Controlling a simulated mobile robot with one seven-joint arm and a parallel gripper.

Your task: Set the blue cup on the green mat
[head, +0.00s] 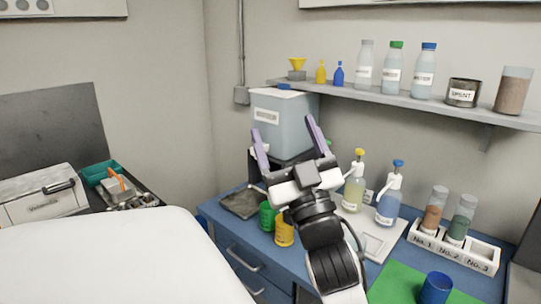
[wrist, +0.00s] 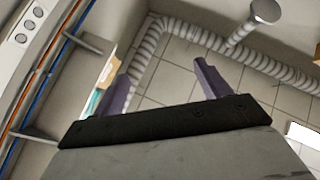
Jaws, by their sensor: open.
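The blue cup (head: 436,288) stands upright in the head view at the bottom right. It appears to rest on the green mat (head: 398,284), whose green shows on both sides of it. The picture's lower edge cuts off part of the mat. My gripper (head: 284,130) is raised above the blue bench, left of the cup and well apart from it. Its two purple fingers are spread and hold nothing. In the wrist view the open fingers (wrist: 162,85) point toward ceiling tiles and ducting, with no cup or mat in sight.
A green cup (head: 267,216) and a yellow cup (head: 284,234) stand beside my arm. Pump bottles (head: 387,205) and a white tube rack (head: 450,250) stand between arm and wall. A shelf (head: 400,103) with bottles runs above.

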